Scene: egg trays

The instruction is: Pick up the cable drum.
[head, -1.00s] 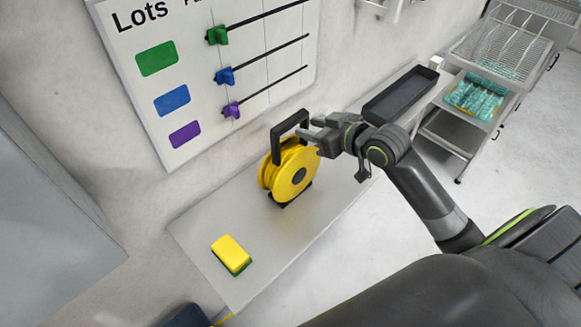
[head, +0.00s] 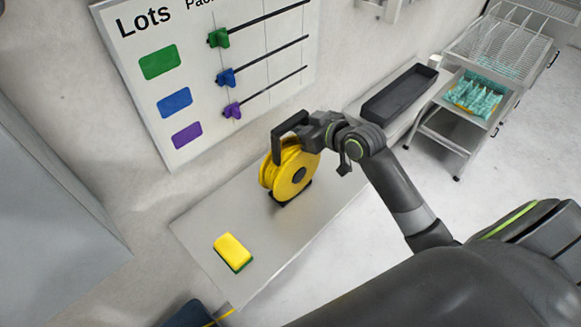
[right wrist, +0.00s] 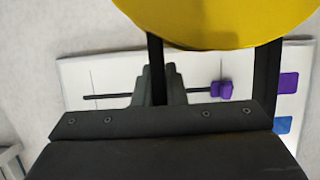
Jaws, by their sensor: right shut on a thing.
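The cable drum (head: 290,172) is a yellow reel with a dark hub and a black frame with a handle on top. It stands upright on the light grey shelf. My right gripper (head: 307,131) is shut on the drum's black handle, at the handle's right part. In the right wrist view the yellow drum (right wrist: 220,18) fills the top edge, and the gripper (right wrist: 158,80) is across a black bar of its frame. I cannot see a gap under the drum's foot. My left gripper is not in view.
A yellow and green sponge (head: 232,252) lies on the shelf (head: 215,215) in front of the drum. A black tray (head: 400,95) is at the shelf's far end. A lots board (head: 200,70) hangs behind. A wire cart (head: 480,95) stands at the right.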

